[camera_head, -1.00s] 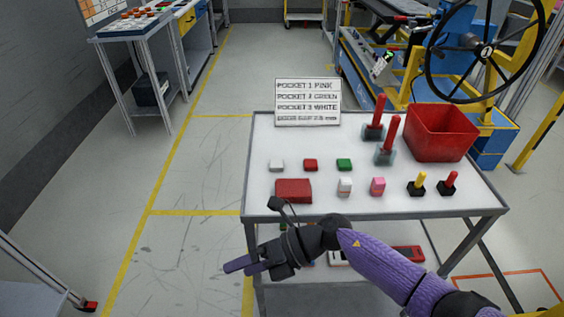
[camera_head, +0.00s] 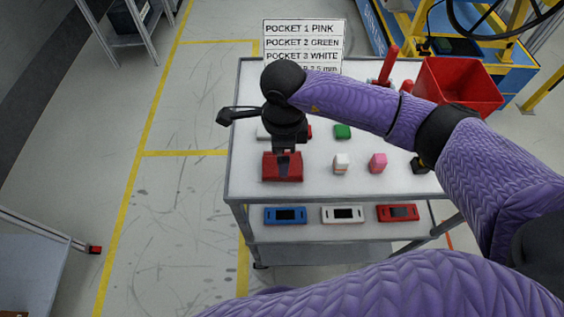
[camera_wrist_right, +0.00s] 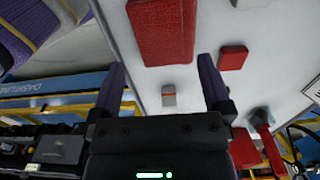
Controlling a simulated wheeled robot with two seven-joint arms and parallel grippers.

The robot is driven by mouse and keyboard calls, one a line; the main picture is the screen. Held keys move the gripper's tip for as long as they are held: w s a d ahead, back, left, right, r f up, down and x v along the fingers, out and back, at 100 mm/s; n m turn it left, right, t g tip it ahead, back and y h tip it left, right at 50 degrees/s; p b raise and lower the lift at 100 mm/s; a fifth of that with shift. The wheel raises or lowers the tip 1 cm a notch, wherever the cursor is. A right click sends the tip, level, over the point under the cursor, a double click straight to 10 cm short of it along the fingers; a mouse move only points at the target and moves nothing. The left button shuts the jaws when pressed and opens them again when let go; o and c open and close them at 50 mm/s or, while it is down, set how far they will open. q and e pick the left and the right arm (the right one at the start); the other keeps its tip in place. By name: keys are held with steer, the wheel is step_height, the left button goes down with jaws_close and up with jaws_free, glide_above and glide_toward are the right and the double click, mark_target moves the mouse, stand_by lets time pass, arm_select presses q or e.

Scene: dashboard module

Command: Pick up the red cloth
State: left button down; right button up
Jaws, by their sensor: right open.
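The red cloth (camera_head: 296,172) lies flat as a rectangle near the front left of the grey table top. It also shows at the top of the right wrist view (camera_wrist_right: 160,30). My right gripper (camera_head: 284,168) points down over the cloth and covers its middle in the head view. In the right wrist view the two purple fingers of my right gripper (camera_wrist_right: 162,72) stand wide apart with nothing between them; the cloth appears beyond their tips. The exact height above the cloth is hard to tell. My left gripper is not in view.
White (camera_head: 342,164), pink (camera_head: 377,163) and green (camera_head: 342,132) blocks stand right of the cloth. A red bin (camera_head: 460,88) and a lettered sign (camera_head: 304,40) are at the back. Blue, white and red devices lie on the lower shelf (camera_head: 285,214).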

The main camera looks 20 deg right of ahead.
step_height(320, 180, down, 5)
steer(key=shift+w+b, duration=0.1)
steer(key=shift+b, duration=0.3)
steer(key=c, duration=1)
steer(key=shift+o, duration=0.2)
step_height(320, 180, up, 9)
steer(key=shift+r+p, duration=0.1)
steer(key=shift+p, duration=0.9)
steer(key=shift+r, duration=0.4)
